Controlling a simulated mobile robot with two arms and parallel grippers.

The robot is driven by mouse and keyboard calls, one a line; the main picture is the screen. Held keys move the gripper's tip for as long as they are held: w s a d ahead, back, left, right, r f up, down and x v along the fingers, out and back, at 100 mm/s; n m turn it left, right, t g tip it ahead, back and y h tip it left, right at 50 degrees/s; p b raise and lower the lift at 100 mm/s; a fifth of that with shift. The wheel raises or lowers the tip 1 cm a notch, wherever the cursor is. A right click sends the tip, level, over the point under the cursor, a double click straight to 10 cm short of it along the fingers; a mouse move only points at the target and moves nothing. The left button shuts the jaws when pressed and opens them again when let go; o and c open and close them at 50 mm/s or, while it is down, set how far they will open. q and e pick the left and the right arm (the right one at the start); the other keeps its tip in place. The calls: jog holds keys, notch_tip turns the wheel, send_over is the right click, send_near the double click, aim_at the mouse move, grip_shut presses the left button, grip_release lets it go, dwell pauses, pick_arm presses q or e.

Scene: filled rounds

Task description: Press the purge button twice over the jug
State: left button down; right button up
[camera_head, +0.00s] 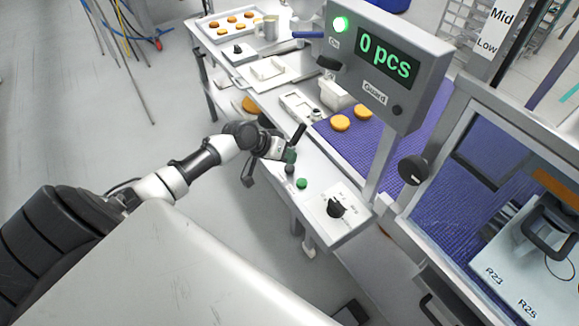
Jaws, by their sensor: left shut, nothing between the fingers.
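My left gripper (288,157) comes in from the left over the near end of the machine's control ledge. It looks shut and empty. Its tip is just above or against a dark round knob or button (290,169); I cannot tell whether they touch. A green button (302,183) sits just to the right, apart from the gripper. The labels there are too small to read, so I cannot tell which one is the purge button. A metal jug (269,28) stands far back on the table, well away from the gripper. My right gripper is not in view.
Orange rounds (341,123) lie on the purple belt (372,150). A tray (216,32) stands at the back.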

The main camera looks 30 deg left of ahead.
aim_at(288, 166)
pick_arm(q)
jog(key=shift+f, duration=0.4)
jog(key=shift+f+b, duration=0.55)
dwell(0.5)
dwell(0.4)
jog(key=shift+r+p, duration=0.9)
jog(key=shift+r, duration=0.1)
notch_tip(288, 166, up, 5)
jog(key=p, duration=0.4)
dwell(0.5)
